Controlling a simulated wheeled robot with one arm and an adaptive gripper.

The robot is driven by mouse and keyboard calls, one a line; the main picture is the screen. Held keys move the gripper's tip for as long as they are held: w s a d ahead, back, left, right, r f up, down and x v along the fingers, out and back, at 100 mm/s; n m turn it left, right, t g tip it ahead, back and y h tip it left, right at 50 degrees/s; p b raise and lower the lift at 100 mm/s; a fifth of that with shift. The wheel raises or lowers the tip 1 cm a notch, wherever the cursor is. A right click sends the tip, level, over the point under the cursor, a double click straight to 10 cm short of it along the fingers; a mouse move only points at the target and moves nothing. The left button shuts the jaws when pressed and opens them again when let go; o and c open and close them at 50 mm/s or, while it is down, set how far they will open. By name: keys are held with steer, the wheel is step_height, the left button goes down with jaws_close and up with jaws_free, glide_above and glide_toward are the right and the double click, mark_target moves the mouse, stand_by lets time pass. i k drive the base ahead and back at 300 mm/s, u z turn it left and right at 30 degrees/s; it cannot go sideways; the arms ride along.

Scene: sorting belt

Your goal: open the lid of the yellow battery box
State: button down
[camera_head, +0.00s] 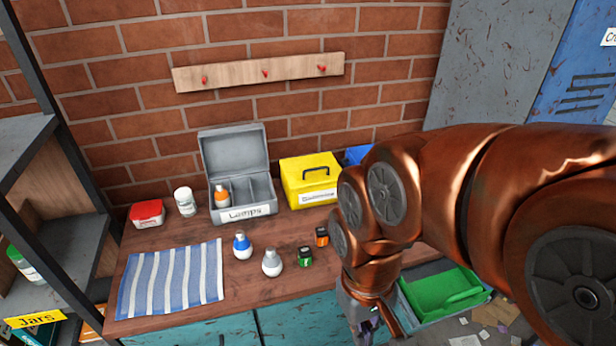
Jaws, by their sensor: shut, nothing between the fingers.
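The yellow battery box (306,178) stands at the back of the wooden worktop, right of the grey lamps box. Its lid is closed, with a dark handle on top and a white label on the front. My copper arm reaches in from the right, and its wrist is in front of and to the right of the yellow box. My gripper (366,335) points down at the bottom edge of the picture, below and apart from the box, near the worktop's front edge. It is shut and empty, and partly cut off by the frame. Two small batteries, orange (321,236) and green (305,257), stand on the worktop.
The open grey lamps box (247,213) holds an orange bulb. Two bulbs, blue (242,246) and grey (272,262), stand in front. A striped cloth (170,280), red container (147,213) and white jar (185,202) are left. A blue box (357,154) is partly hidden behind my arm.

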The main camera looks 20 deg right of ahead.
mark_target(305, 172)
steer(key=u, duration=0.5)
steer(key=k, duration=1.15)
steer(key=u, duration=0.95)
steer(key=i, duration=1.65)
steer(key=z, duration=1.2)
steer(key=i, duration=0.65)
steer(key=z, duration=0.65)
